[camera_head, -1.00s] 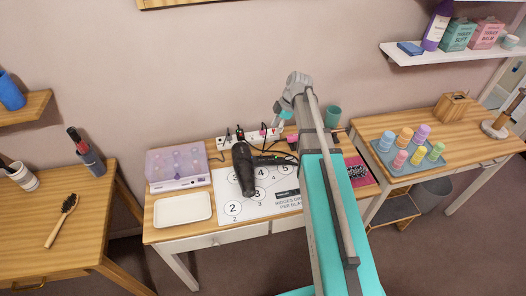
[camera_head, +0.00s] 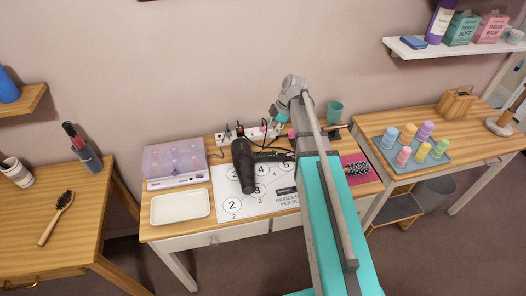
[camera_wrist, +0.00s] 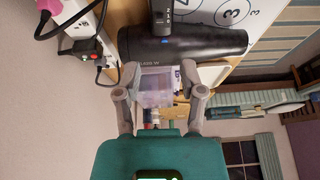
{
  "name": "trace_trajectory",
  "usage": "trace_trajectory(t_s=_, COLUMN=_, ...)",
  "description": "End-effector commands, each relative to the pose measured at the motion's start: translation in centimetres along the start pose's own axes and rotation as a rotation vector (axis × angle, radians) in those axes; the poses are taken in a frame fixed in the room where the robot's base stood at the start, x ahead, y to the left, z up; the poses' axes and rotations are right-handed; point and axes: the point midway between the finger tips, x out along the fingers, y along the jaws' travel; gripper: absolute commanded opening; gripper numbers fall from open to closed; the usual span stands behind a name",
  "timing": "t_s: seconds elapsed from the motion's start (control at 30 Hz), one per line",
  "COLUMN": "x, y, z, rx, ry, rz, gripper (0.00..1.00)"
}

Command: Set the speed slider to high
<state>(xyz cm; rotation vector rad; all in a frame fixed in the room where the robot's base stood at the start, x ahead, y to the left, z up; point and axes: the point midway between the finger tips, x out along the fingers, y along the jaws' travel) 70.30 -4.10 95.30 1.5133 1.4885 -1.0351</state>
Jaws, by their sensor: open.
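A black hair dryer (camera_head: 243,165) lies on the white numbered mat (camera_head: 230,205) on the middle table. In the wrist view, its barrel (camera_wrist: 205,44) runs across the top with a small blue mark on it, and part of its handle (camera_wrist: 186,12) shows above. In the head view, my arm hides the right part of the mat.
A power strip (camera_head: 228,138) with plugs and cables lies behind the dryer. A lilac roller case (camera_head: 175,162) and white tray (camera_head: 180,207) are left of the mat.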

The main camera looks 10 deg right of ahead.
Motion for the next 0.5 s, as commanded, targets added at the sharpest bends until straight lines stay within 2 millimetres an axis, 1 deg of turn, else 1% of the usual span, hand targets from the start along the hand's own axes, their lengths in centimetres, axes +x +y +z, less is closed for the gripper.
trace_trajectory(t_s=0.03, x=0.8, y=0.0, z=0.1, rx=0.0, ry=0.0, rz=0.0, gripper=0.51)
trace_trajectory(t_s=0.5, x=4.6, y=0.0, z=0.1, rx=-0.001, ry=0.0, rz=0.0, gripper=0.51)
